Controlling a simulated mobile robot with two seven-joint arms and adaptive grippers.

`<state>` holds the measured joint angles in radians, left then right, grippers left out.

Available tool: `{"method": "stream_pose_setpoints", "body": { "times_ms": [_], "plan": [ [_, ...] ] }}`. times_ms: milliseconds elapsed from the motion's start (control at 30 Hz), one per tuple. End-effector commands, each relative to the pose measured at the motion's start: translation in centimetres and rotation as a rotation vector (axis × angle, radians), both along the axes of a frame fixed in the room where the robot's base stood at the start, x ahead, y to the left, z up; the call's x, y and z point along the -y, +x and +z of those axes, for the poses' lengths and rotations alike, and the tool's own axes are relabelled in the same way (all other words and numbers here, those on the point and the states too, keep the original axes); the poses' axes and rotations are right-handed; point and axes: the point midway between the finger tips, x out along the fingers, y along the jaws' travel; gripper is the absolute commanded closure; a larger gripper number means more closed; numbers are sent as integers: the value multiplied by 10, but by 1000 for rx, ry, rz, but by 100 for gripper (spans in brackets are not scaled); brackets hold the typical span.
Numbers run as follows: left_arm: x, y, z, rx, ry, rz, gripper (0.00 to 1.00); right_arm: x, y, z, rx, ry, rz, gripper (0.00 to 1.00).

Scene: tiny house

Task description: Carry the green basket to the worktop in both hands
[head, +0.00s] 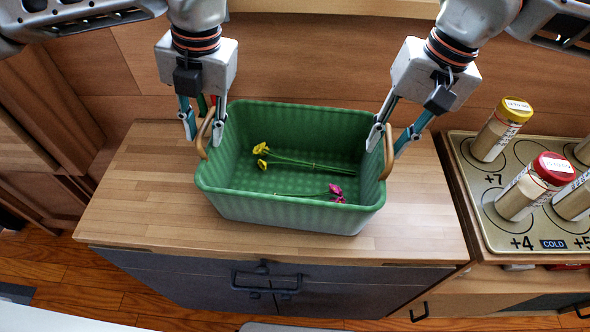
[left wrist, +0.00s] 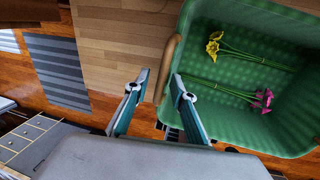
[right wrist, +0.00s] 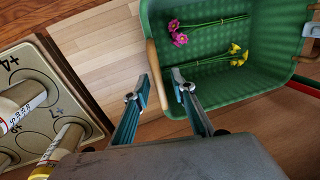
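The green basket (head: 290,212) stands upright on the wooden worktop (head: 130,205), with yellow flowers (head: 261,156) and magenta flowers (head: 337,192) lying inside. My left gripper (head: 201,130) is open, its fingers pointing down on either side of the basket's left handle (head: 200,145). My right gripper (head: 391,143) is open, its fingers on either side of the right handle (head: 389,158). Both wrist views show a gap between the fingertips, with the tan handle (left wrist: 169,68) in the left one and the other handle (right wrist: 156,72) in the right one. Whether any finger touches a handle I cannot tell.
A wooden wall rises behind the worktop. Dark cabinet doors (head: 200,285) are below its front edge. Bare worktop lies on both sides of the basket.

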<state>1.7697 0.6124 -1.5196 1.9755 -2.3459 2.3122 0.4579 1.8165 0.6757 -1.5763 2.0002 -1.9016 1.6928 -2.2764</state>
Motion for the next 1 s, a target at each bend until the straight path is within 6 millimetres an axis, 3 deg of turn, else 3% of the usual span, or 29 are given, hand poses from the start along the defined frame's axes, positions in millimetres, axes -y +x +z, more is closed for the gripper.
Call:
{"method": "stream_pose_setpoints", "body": {
  "times_ms": [33,67,100,567,1000],
  "plan": [
    [0,0,0,0,0,0,91,0,0,0,0,0,0,91],
    [0,0,0,0,0,0,99,0,0,0,0,0,0,99],
    [0,0,0,0,0,0,100,0,0,0,0,0,0,100],
    [0,0,5,5,0,1,100,0,0,5,5,1,-1,100],
    [0,-2,58,53,0,1,100,0,-1,59,54,0,-1,100]
  ]
}}
